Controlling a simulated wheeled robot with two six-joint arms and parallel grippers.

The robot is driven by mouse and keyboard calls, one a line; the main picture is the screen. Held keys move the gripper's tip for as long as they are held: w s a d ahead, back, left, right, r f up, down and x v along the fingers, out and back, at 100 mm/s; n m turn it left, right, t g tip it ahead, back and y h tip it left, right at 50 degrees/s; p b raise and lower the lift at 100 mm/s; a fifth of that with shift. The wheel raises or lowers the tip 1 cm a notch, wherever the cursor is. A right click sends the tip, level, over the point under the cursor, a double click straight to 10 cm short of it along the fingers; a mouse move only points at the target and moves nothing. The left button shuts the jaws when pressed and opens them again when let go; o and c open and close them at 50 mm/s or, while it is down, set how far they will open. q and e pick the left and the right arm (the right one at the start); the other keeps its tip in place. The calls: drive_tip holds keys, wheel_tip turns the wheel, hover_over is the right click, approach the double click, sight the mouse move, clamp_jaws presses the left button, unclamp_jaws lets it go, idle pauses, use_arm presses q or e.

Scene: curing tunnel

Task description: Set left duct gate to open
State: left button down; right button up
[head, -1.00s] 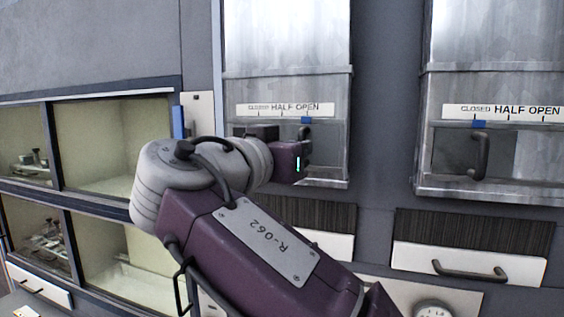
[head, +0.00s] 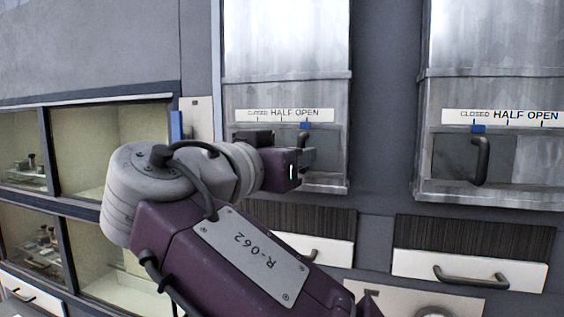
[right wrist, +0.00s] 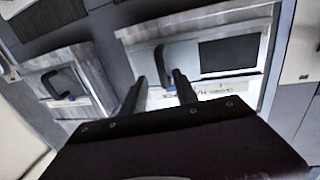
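The left duct gate (head: 322,178) is a metal sliding panel with a dark handle under a label strip (head: 285,115) reading CLOSED, HALF, OPEN. Its blue pointer (head: 304,125) stands at the right-hand mark, under OPEN. My right gripper (head: 307,158) is in front of this handle and partly hides it. In the right wrist view, turned upside down, my right gripper (right wrist: 157,78) has its two fingers apart. The gate's handle (right wrist: 164,58) shows just beyond the fingertips, closer to the right finger; contact cannot be told. My left gripper is not in view.
Drawers with handles (head: 472,277) lie below the gates. Glass-fronted cabinets (head: 85,150) stand at the left. The space before the right gate is clear.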

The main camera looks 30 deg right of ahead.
drive_tip(key=v, duration=0.7)
drive_tip(key=shift+b, duration=0.3)
drive_tip(key=w+a+f+n+t+y+b, duration=0.1)
drive_tip(key=w+a+f+n+y+b, duration=0.15)
drive_tip(key=w+f+n, duration=0.6)
drive_tip(key=w+a+f+n+t+y+b, duration=0.1)
drive_tip(key=w+f+n+y+b, duration=0.3)
drive_tip(key=f, duration=0.8)
drive_tip(key=w+f+n+g+y, duration=0.1)
drive_tip(key=w+f+n+g, duration=0.15)
drive_tip(key=f, duration=1.35)
drive_tip(key=s+f+m+g+y+b, duration=0.1)
drive_tip(key=s+f, duration=0.5)
drive_tip(key=f, duration=0.7)
drive_tip(key=s+f+m+g+y+b, duration=0.1)
drive_tip(key=s+f+g+y+b, duration=0.2)
drive_tip(key=f, duration=0.9)
drive_tip(key=s+f+m+g+y+b, duration=0.1)
drive_tip(key=s+f+g+y+b, duration=0.2)
drive_tip(key=s+f, duration=0.6)
wheel_tip(320, 180, down, 5)
drive_tip(key=shift+d+r+y+b, duration=0.15)
drive_tip(key=shift+d+y+b, duration=0.35)
drive_tip(key=shift+y, duration=0.25)
